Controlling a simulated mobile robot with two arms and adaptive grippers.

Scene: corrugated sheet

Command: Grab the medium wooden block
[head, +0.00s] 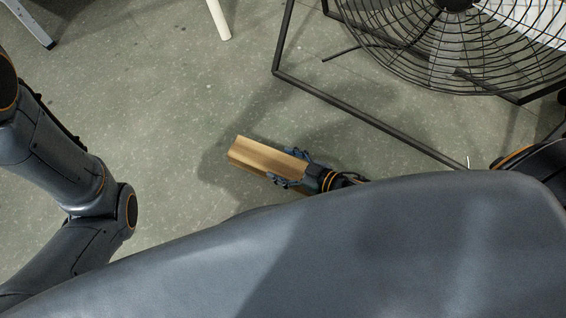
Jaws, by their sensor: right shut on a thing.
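A light brown wooden block (256,157) is near the middle of the head view, with its long side slanting down to the right. My right gripper (292,168) is shut on the block's right end, with one finger on each long side. The block's left end sticks out free of the fingers. I cannot tell exactly how high the block is above the floor. My left arm shows at the left edge, but its gripper is out of view.
A large black wire fan (455,40) on a tubular stand (370,122) is at the upper right, close to my right arm. A white leg (219,20) and a grey metal leg (30,25) stand at the top left. The speckled floor (160,110) left of the block is clear.

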